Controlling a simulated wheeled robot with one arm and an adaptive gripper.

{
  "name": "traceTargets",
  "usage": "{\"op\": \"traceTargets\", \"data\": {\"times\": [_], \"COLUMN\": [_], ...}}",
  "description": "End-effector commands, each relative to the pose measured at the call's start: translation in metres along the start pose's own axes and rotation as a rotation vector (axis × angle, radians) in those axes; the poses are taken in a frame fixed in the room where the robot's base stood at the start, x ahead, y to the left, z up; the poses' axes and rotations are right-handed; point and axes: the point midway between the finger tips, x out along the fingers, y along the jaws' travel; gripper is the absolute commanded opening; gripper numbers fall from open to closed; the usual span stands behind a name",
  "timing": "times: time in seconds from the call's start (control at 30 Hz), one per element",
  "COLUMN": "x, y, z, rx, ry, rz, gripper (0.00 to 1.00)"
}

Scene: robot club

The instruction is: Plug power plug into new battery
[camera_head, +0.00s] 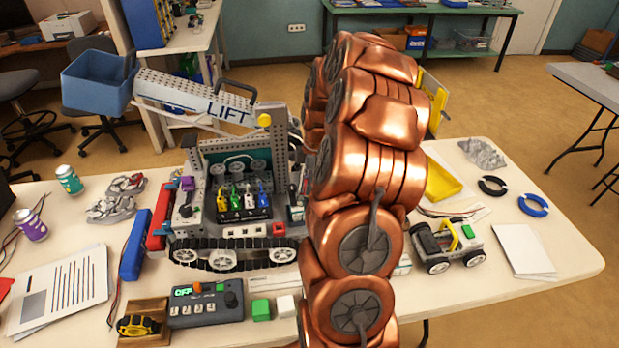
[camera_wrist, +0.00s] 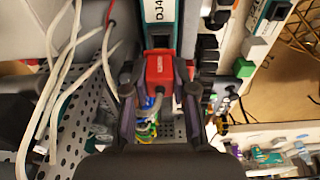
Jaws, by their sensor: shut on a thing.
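In the wrist view a red plug (camera_wrist: 160,68) with a grey cable sits between the two fingers of my gripper (camera_wrist: 160,88), which is shut on it. A teal and grey battery block (camera_wrist: 161,28) with a white "DJ4" label lies right above the plug in the picture. The plug's upper end meets or overlaps the block's near end; I cannot tell whether it is seated. In the head view my copper arm hides my gripper, the plug and this block. A tracked robot with a "LIFT" boom (camera_head: 220,113) stands on the table left of my arm.
White cables (camera_wrist: 62,95) hang left of my gripper over a perforated plate (camera_wrist: 75,130). On the white table (camera_head: 75,235) are a control box (camera_head: 205,305) reading "OFF", a blue block (camera_head: 135,245), a small wheeled vehicle (camera_head: 447,243) and a yellow tray (camera_head: 442,182).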

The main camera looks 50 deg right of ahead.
Motion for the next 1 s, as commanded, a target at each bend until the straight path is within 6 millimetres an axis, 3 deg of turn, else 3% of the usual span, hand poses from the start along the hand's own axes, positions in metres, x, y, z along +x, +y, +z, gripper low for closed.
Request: {"op": "traceTargets", "data": {"times": [0.2,1.0], "x": [0.012,0.014], "y": [-0.001,-0.001], "z": [0.001,0.002], "rx": [-0.001,-0.002], "ry": [-0.001,0.0], "rz": [-0.003,-0.002], "gripper": [0.0,0.0]}}
